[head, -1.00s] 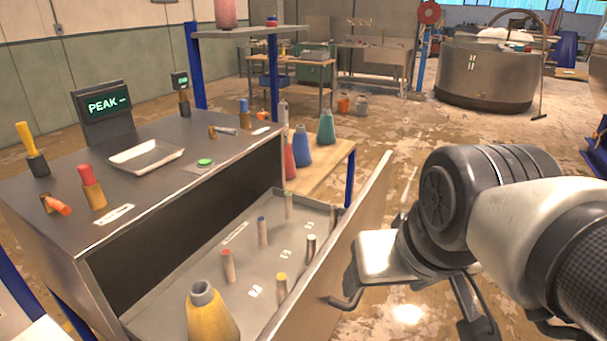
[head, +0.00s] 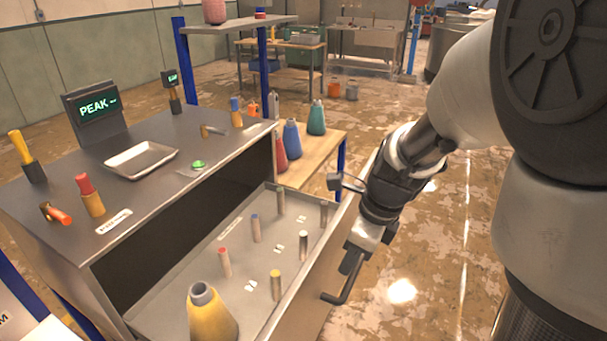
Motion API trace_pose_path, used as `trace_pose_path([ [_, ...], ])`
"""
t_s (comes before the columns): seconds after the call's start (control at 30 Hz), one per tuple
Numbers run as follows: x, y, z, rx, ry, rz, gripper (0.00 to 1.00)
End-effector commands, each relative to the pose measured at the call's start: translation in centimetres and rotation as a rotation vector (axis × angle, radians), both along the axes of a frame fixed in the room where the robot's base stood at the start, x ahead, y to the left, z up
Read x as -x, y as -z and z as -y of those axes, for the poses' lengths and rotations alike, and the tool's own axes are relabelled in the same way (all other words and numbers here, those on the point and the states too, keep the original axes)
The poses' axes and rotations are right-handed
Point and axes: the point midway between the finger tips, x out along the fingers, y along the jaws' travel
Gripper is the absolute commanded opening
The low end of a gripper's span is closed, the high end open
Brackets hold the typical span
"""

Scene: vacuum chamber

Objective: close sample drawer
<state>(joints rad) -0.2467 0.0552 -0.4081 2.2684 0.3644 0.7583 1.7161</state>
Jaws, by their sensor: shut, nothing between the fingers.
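The sample drawer (head: 180,292) is pulled out of the grey metal cabinet (head: 140,225). Its tray holds several capped vials and a yellow flask (head: 212,318). The drawer front (head: 318,270) carries a dark bar handle (head: 342,296) on its outer face. My gripper (head: 351,264) is shut and empty, pointing down on the outer side of the drawer front. Its fingertips are right by the upper end of the handle; I cannot tell whether they touch it. My arm hides the far end of the drawer front.
A wooden shelf (head: 312,158) with coloured flasks stands behind. The floor to the right of the drawer is clear.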

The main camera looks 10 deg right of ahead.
Motion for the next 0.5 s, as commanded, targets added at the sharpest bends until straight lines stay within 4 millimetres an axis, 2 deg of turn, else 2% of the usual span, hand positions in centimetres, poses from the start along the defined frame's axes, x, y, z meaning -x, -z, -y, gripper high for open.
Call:
trace_pose_path([
  [0.3,-0.5,5.4,-1.0,0.001,0.0,-0.006,0.0],
  [0.5,-0.9,8.3,-1.7,0.001,-0.001,-0.003,0.0],
])
